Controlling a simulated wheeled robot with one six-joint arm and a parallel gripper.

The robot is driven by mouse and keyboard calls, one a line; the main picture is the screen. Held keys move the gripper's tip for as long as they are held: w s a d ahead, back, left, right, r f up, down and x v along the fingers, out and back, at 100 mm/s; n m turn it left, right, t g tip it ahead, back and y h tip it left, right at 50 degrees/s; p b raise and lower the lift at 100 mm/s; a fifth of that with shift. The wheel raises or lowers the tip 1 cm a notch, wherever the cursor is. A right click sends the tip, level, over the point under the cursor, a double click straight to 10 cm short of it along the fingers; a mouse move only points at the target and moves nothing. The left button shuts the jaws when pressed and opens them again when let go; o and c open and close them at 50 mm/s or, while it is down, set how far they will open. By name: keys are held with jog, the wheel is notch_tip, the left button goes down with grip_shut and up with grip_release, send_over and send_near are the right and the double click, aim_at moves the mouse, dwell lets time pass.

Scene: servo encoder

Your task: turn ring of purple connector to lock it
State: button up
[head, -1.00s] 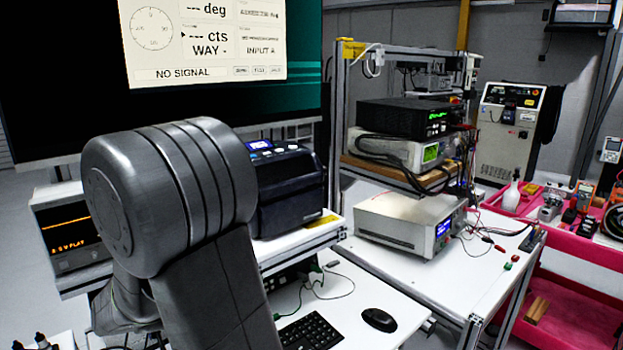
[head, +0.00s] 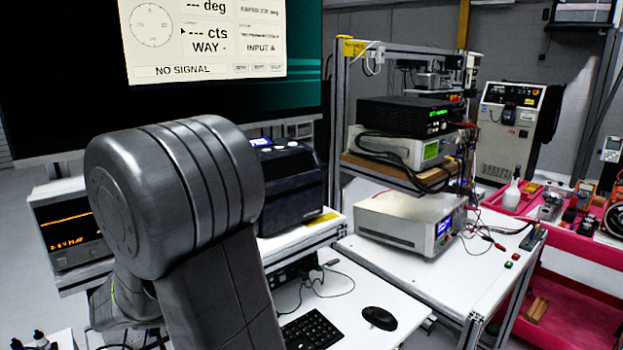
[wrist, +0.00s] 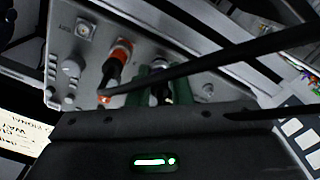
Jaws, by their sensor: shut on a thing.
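In the wrist view, my gripper (wrist: 160,88) has its green fingers closed around a connector (wrist: 161,95) at the front panel of a grey instrument (wrist: 100,62). In the head view my gripper is out of sight. The monitor (head: 210,40) there reads NO SIGNAL.
A black cable (wrist: 225,55) crosses in front of the panel. Knobs (wrist: 72,67) stand at the panel's left. In the head view, a label printer (head: 288,185), a keyboard (head: 312,332) and a mouse (head: 379,318) are near my arm. A rack of instruments (head: 400,222) stands to the right.

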jog(key=shift+m+b, duration=2.65)
jog(key=shift+m, duration=0.25)
jog(key=shift+m+b, duration=2.1)
jog(key=shift+m, duration=0.8)
jog(key=o, duration=0.5)
jog(key=shift+o, duration=0.2)
jog(key=shift+s+d, duration=0.1)
jog(key=shift+s, duration=0.05)
jog(key=p+v, duration=0.1)
jog(key=v, duration=0.7)
jog(key=shift+s+d, duration=0.25)
jog(key=shift+s, duration=0.05)
